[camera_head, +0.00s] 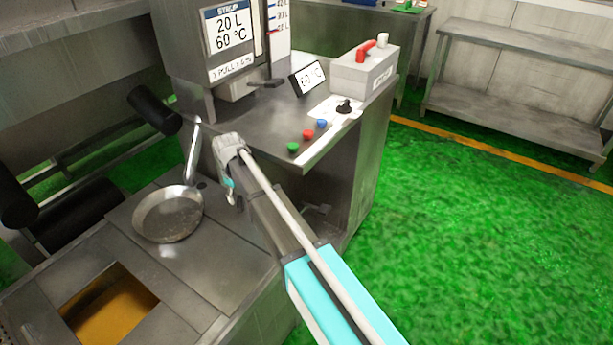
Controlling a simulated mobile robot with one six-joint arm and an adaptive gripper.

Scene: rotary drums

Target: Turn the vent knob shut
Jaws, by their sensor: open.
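A small black knob (344,106) sits on a white plate on the steel cabinet's top, near its right front edge. It is the only knob I can make out; its label and exact turn position are too small to read. My arm reaches up from the bottom of the view. My gripper (234,199) hangs at its far end, small and partly hidden by the arm. It is open, with nothing seen in it, in front of the cabinet and right of the pan. It is well left of the knob and apart from it.
Green, red and blue buttons (307,134) line the cabinet edge. A steel pan (168,213) with a raised handle lies left. Black rollers (77,213) are far left. Green floor is clear right.

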